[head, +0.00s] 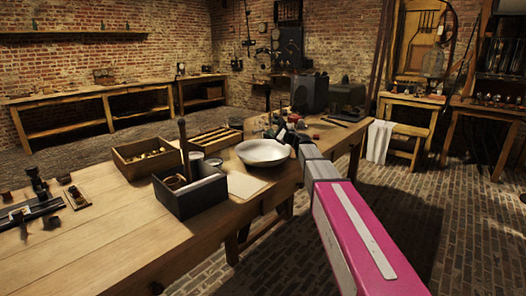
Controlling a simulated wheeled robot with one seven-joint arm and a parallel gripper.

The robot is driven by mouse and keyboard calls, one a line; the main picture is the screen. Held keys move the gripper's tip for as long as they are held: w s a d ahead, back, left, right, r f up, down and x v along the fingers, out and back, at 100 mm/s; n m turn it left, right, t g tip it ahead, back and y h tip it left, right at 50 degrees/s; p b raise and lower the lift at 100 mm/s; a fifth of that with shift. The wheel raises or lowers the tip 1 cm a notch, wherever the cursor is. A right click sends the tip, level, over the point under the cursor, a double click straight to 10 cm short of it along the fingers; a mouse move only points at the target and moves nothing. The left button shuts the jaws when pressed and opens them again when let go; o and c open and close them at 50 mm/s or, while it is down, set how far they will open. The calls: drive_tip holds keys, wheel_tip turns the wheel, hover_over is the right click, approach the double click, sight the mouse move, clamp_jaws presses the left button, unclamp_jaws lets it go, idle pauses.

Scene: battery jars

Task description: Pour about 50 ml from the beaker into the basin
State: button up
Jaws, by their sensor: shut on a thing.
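The basin (263,151) is a wide white bowl standing on the wooden workbench, near its right edge. My pink and grey arm reaches in from the lower right. My gripper (288,137) is small and dark at its far end, beside the back right rim of the basin. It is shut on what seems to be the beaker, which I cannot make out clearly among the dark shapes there. The beaker's tilt, its liquid level and the inside of the basin's bottom are not readable.
On the workbench (110,240), left of the basin, stand a dark box (192,196), a wooden tray (146,160) and grey jars (197,161). A pale sheet (243,186) lies in front of the basin. Small bottles and a dark case (310,93) stand behind. The bench's near left is mostly bare.

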idle(0.3)
drive_tip(key=shift+w+f+m, duration=0.1)
drive_tip(key=shift+f+m, duration=0.3)
drive_tip(key=shift+m, duration=0.5)
drive_tip(key=shift+w+d+r+m+h, duration=0.4)
drive_tip(key=shift+w+d+r+m, duration=0.1)
drive_tip(key=shift+m, duration=0.5)
drive_tip(key=shift+w+d+f+m, duration=0.35)
drive_tip(key=shift+w+f+m, duration=0.15)
drive_tip(key=shift+m, duration=0.6)
drive_tip(key=shift+w+d+f+m+h, duration=0.15)
drive_tip(key=shift+w+d+m+h, duration=0.2)
drive_tip(key=shift+m, duration=0.55)
drive_tip(key=shift+w+d+f+m+h, duration=0.1)
drive_tip(key=shift+w+d+m+h, duration=0.15)
drive_tip(key=shift+m, duration=0.65)
drive_tip(key=shift+a, duration=0.15)
